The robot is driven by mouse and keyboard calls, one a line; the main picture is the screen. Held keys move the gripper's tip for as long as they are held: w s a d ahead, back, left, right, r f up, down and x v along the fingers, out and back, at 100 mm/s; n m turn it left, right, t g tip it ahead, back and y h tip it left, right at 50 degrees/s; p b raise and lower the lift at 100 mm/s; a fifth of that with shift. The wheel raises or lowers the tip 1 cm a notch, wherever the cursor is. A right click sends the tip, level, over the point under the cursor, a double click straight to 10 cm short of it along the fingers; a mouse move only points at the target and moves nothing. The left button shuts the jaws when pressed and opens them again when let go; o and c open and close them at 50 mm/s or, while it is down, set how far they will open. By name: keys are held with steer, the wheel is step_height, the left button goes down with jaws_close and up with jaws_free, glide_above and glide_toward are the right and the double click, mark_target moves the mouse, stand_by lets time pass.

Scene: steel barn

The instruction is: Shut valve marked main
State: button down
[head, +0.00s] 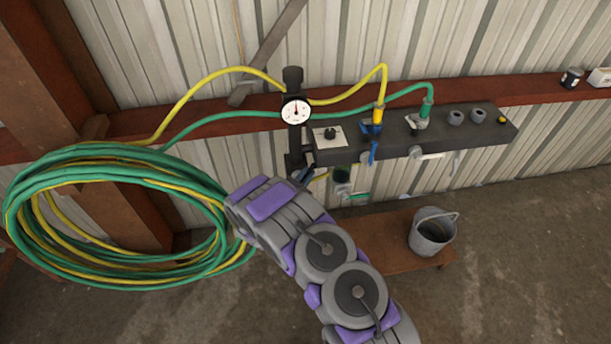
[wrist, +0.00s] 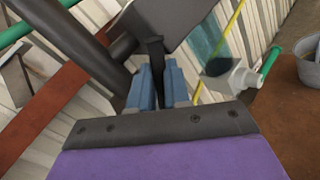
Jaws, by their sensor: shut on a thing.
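A dark manifold block (head: 440,130) is fixed along the red rail on the wall, with a vertical black pipe and a round white gauge (head: 296,110) at its left end. My gripper (head: 303,174) is at the lower left end of the block, below the gauge. In the wrist view its two blue fingers (wrist: 156,82) are shut on a dark flat lever (wrist: 154,54), beside a thick dark pipe (wrist: 75,45). A blue-handled valve (head: 372,130) and a white-handled valve (head: 418,123) sit further right. I can read no "main" marking, and my arm partly hides the lever in the head view.
A coil of green and yellow hose (head: 90,160) hangs at left, with hoses running to the block. A metal bucket (head: 432,232) stands on a low brown board (head: 385,243) at lower right. The concrete floor at right is clear.

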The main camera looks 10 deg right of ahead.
steer(key=shift+d+f+m+g+y, duration=0.45)
steer(key=shift+d+m+g+y, duration=0.15)
steer(key=shift+m, duration=0.4)
steer(key=c, duration=1.1)
jaws_free()
steer(key=shift+a, duration=0.1)
steer(key=p+v, duration=0.4)
steer(key=v, duration=1.3)
steer(key=shift+a, duration=0.2)
steer(key=shift+s+r, duration=0.1)
steer(key=shift+s, duration=0.05)
